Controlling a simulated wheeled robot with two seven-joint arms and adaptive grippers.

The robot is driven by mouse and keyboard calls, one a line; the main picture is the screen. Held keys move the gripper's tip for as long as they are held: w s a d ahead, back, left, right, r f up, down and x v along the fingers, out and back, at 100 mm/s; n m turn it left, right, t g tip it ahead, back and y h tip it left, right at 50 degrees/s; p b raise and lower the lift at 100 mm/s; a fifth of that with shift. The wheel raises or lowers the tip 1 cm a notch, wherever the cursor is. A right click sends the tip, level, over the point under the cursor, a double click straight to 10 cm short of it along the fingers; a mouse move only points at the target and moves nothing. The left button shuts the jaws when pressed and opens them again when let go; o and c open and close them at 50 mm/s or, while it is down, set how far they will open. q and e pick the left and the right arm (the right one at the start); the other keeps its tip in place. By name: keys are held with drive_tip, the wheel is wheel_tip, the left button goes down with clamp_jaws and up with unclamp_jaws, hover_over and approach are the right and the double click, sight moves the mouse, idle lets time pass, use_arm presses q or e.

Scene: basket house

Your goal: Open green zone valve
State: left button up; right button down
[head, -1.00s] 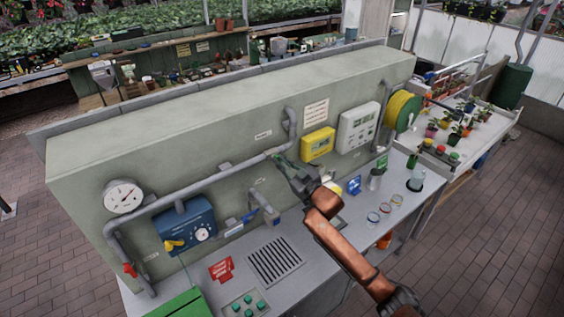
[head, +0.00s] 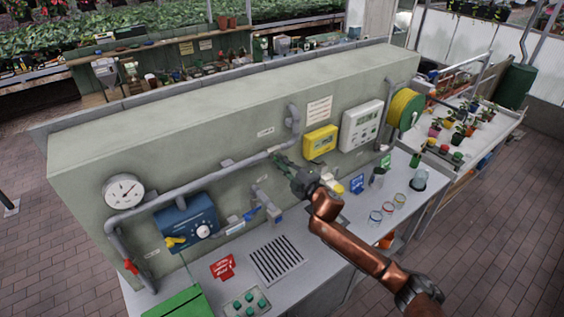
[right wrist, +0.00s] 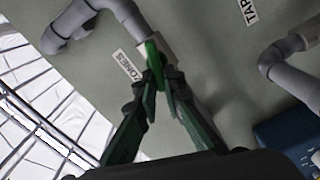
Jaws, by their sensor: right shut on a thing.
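The green zone valve handle (right wrist: 154,62) is a narrow green lever on the grey pipe beside a label that seems to read "ZONES", in the right wrist view. My right gripper (right wrist: 157,92), with dark green fingers, is shut on the lower end of this handle. In the head view my right gripper (head: 282,162) is at the pipe on the wall panel and hides most of the handle. My left gripper is in neither view.
A yellow box (head: 320,142) and a white control unit (head: 361,126) are on the panel right of my gripper. A blue controller (head: 188,227) and a lower tap pipe (head: 262,196) are to its left. Glass jars (head: 388,208) stand on the bench.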

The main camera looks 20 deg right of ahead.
drive_tip(key=shift+n, duration=1.9)
drive_tip(key=c, duration=2)
unclamp_jaws()
drive_tip(key=shift+f, duration=0.1)
drive_tip(key=shift+c, duration=0.2)
drive_tip(key=shift+w+f, duration=0.1)
drive_tip(key=shift+f, duration=0.05)
drive_tip(key=v, duration=1.2)
